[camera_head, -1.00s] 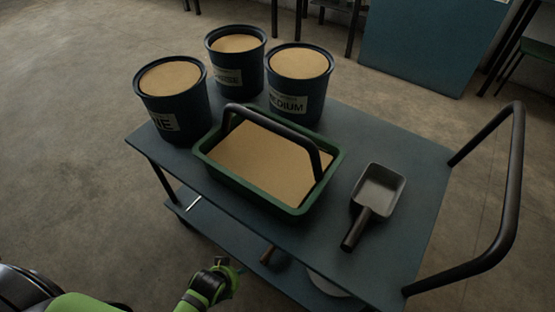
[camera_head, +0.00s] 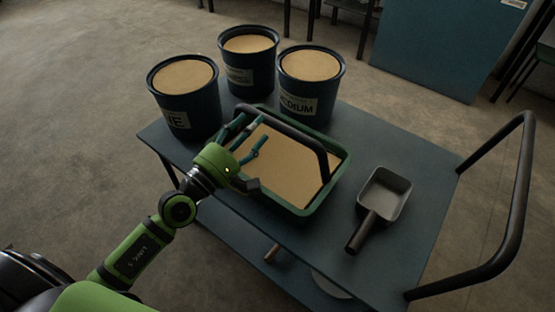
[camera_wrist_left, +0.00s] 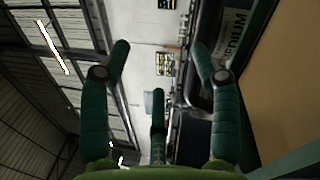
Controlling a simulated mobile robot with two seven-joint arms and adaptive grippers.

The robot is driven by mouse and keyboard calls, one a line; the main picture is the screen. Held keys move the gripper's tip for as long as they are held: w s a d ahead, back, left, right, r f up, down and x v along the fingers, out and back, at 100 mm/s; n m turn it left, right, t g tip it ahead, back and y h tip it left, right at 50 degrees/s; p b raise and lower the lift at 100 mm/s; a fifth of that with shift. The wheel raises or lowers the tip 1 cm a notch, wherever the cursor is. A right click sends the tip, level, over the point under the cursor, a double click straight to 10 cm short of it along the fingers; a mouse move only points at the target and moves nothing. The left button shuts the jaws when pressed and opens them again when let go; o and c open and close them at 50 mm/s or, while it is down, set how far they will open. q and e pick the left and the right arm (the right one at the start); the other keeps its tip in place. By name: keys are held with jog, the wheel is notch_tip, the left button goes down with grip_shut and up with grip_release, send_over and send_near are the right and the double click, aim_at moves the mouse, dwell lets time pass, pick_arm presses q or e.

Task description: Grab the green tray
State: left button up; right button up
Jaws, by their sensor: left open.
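The green tray (camera_head: 340,180) sits on the blue-grey cart top, filled level with tan sand. A black arched handle (camera_head: 300,135) spans it. My left gripper (camera_head: 250,150) is open over the tray's left part, its fingers spread near the handle's left end and covering part of the tray's left rim. I cannot tell whether any finger touches the tray or handle. In the left wrist view the gripper's three fingers (camera_wrist_left: 158,75) are apart with nothing between them. Tan sand shows there at the right edge. My right gripper is not in view.
Three dark buckets of tan sand stand behind the tray: the left one (camera_head: 186,105), the middle one (camera_head: 250,65) and one labelled MEDIUM (camera_head: 312,85). A grey scoop (camera_head: 385,195) lies right of the tray. The cart's black push handle (camera_head: 520,200) rises at the right.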

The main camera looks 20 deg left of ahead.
aim_at(274, 126)
pick_arm(q)
jog(key=f+m, duration=0.1)
jog(key=m, duration=0.1)
jog(key=f+m+g, duration=0.1)
jog(key=m, duration=0.1)
jog(key=w+f+m+g, duration=0.1)
jog(key=m, duration=0.1)
jog(key=shift+d+f+m, duration=0.25)
jog(key=shift+m, duration=0.05)
jog(key=shift+w+d, duration=0.15)
jog(key=shift+w, duration=0.2)
jog(key=p+x, duration=0.1)
jog(key=x, duration=0.4)
jog(key=shift+w+d+r, duration=0.1)
jog(key=shift+w+d, duration=0.05)
jog(key=shift+d, duration=0.15)
jog(key=shift+w+d, duration=0.15)
jog(key=shift+w, duration=0.05)
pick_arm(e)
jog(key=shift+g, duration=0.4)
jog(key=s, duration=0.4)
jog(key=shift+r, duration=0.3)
